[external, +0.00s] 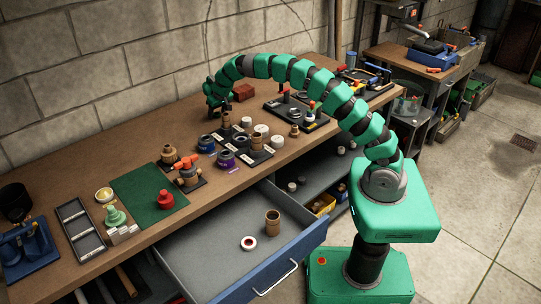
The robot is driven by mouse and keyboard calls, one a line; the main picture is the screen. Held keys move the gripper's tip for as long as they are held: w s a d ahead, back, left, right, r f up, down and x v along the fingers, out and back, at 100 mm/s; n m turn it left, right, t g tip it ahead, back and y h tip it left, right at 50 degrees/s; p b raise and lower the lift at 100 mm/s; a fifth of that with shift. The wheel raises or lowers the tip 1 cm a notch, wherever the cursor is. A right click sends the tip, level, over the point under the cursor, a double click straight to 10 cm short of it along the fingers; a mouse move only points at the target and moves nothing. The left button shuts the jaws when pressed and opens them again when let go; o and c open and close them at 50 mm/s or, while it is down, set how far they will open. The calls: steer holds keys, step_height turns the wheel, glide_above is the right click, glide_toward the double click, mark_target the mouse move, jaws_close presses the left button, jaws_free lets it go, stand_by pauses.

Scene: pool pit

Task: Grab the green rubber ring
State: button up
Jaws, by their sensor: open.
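My arm arches over the wooden workbench, and my gripper (222,112) points down near the back wall, at the back of the bench. It is small in this view; its jaws are open. A brown fitting stands just below or in front of it, and I cannot tell whether they touch. A pale green round piece (114,215) sits at the left end of the bench, far from my gripper. It looks like a stepped, ring-like shape, but I cannot tell whether it is the green rubber ring. No other green ring is clear.
A dark tray with labelled cells (240,146) holds several rings and fittings. A green mat (148,197) carries a red knob-like piece (166,199).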

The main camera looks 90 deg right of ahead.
steer(key=c, duration=1.1)
steer(key=shift+o, duration=0.2)
steer(key=shift+r, duration=0.1)
